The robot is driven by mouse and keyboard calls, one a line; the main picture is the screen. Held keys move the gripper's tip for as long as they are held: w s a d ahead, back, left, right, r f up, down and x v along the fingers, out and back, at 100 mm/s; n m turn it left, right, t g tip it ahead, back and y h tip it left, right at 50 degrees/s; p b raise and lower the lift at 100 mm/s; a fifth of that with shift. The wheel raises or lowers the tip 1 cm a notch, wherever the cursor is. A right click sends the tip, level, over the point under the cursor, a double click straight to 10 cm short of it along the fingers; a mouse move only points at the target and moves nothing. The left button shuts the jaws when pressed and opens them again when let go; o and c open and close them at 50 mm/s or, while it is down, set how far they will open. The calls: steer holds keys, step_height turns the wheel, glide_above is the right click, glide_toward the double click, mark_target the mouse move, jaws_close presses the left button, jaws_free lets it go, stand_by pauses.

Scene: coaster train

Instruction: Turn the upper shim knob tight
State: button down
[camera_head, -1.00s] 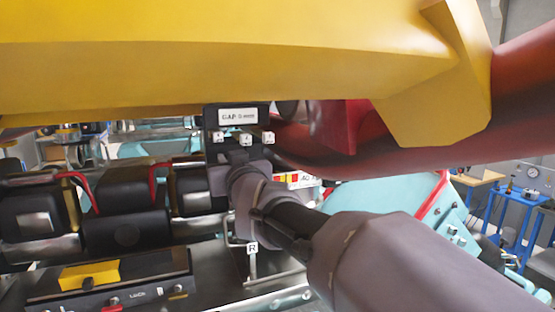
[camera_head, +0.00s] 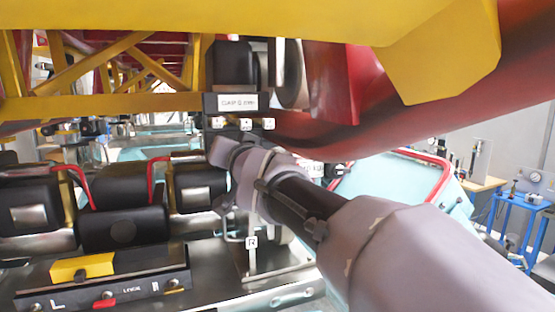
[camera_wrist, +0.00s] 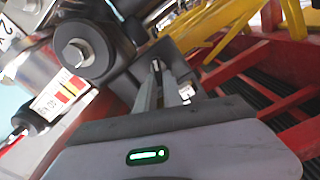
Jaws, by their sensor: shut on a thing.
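A black block with a white label (camera_head: 238,103) shows in the head view, under the yellow beam. The label's small text seems to read "CLASP 0 mm". Several small white tags (camera_head: 246,124) hang along the block's lower edge. My gripper (camera_wrist: 171,80) has its two long grey fingers close together in the wrist view, reaching to a dark block (camera_wrist: 141,78). They are shut on a small part there, apparently the upper shim knob, mostly hidden by the fingers. In the head view my wrist meets the assembly just below the tags and hides the contact.
Red framework (camera_wrist: 245,68) is at right. The yellow beam (camera_head: 110,105) and red tube (camera_head: 420,105) hang close above my arm.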

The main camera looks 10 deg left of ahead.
steer(key=shift+w+d+f+m+b, duration=0.15)
steer(key=shift+m+b, duration=0.35)
steer(key=shift+m, duration=1.75)
steer(key=shift+s+d+f+m+b, duration=0.15)
steer(key=shift+m+b, duration=0.3)
steer(key=shift+m, duration=1.75)
steer(key=shift+w+f+m+b, duration=0.15)
steer(key=shift+m+b, duration=0.35)
steer(key=shift+m, duration=1.75)
steer(key=c, duration=1.5)
jaws_free()
